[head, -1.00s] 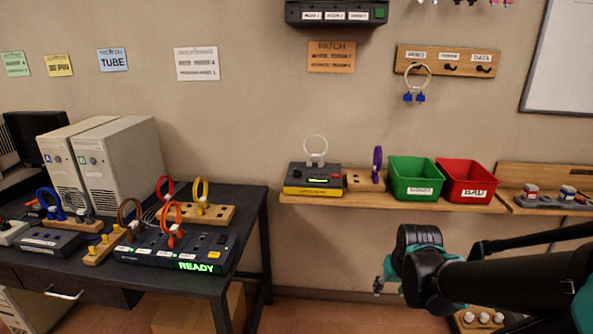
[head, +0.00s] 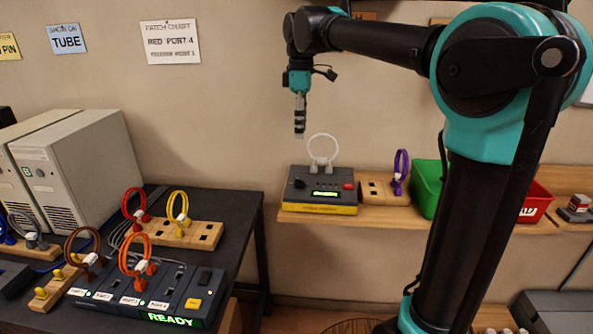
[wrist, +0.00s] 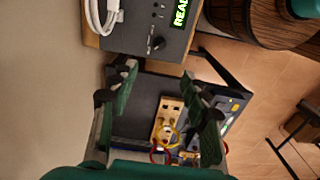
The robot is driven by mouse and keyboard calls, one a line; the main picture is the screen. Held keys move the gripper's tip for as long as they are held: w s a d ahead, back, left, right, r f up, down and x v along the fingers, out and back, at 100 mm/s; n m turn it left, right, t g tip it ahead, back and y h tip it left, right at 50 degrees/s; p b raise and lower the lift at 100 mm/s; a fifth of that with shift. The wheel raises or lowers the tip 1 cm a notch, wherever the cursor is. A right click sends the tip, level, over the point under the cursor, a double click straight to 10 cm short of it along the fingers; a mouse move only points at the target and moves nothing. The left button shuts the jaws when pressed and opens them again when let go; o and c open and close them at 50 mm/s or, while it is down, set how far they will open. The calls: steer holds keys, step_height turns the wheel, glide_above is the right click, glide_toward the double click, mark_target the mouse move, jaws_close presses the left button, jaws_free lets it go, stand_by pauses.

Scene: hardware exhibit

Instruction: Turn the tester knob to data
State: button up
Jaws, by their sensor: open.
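The tester (head: 336,197) is a dark grey box with a yellow front on the wall shelf. Its black knob (head: 299,184) is at the left of its top face, and a white cable loop (head: 323,150) stands behind. The knob's setting and labels are too small to read. My gripper (head: 299,134) points down above the tester's left part, apart from it. In the wrist view my gripper (wrist: 160,85) is open and empty, its fingers spread below the knob.
A wooden block with a purple cable (head: 400,170), a green bin (head: 424,185) and a red bin (head: 536,203) stand right of the tester, partly behind my arm. A dark desk (head: 236,204) with a READY patch panel (head: 160,300) is at the left. Wall is close behind.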

mark_target(299, 179)
step_height(299, 179, down, 17)
steer(key=shift+a+f, duration=0.1)
steer(key=shift+a, duration=0.05)
stand_by(0.5)
steer(key=shift+c, duration=0.3)
jaws_close()
